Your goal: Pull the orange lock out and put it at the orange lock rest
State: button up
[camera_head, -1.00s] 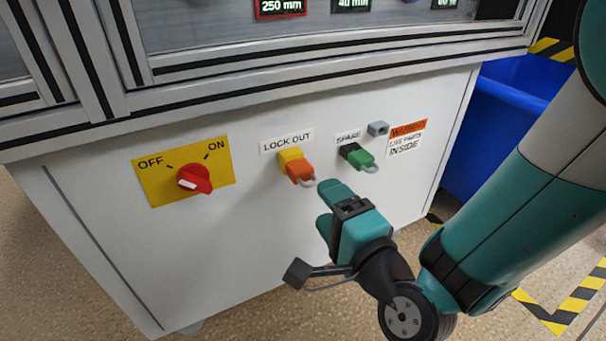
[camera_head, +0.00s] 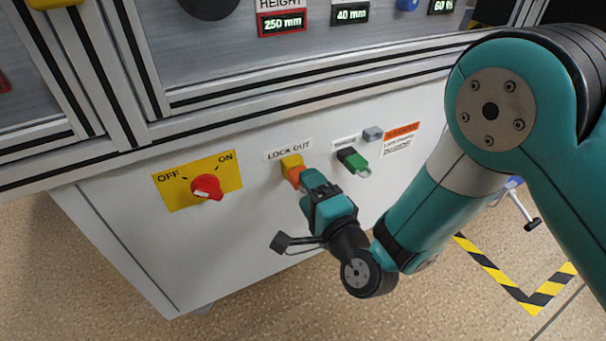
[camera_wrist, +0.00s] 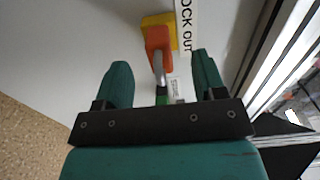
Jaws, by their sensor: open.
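The orange lock (camera_head: 294,174) sits at the yellow lock-out holder (camera_head: 291,161) on the white cabinet front, below the "LOCK OUT" label. In the wrist view, the orange lock (camera_wrist: 158,45) and its grey shackle show ahead of the fingers, with the yellow holder (camera_wrist: 158,19) behind. My gripper (camera_head: 309,178) is close to the lock and hides part of it in the head view. Its fingers are apart in the wrist view (camera_wrist: 160,82), with the shackle between or just beyond their tips; contact cannot be told. I cannot pick out the orange lock rest.
A green lock (camera_head: 357,166) hangs at the black "SPARE" holder (camera_head: 345,154), right of my gripper. A small grey block (camera_head: 373,134) is beside it. A red OFF/ON knob (camera_head: 207,188) on a yellow plate is at left. Floor in front is clear.

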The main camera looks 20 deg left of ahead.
grip_shut()
jog(key=c, duration=1.1)
grip_release()
jog(key=shift+s+d+b, duration=0.35)
jog(key=shift+d+b, duration=0.15)
jog(key=shift+b, duration=0.65)
jog(key=shift+c, duration=0.2)
jog(key=shift+s+f+b, duration=0.1)
jog(key=shift+b, duration=0.2)
grip_shut()
jog(key=b+v, duration=0.2)
jog(key=b, duration=0.1)
jog(key=shift+s+d, duration=0.15)
jog(key=shift+d, duration=0.1)
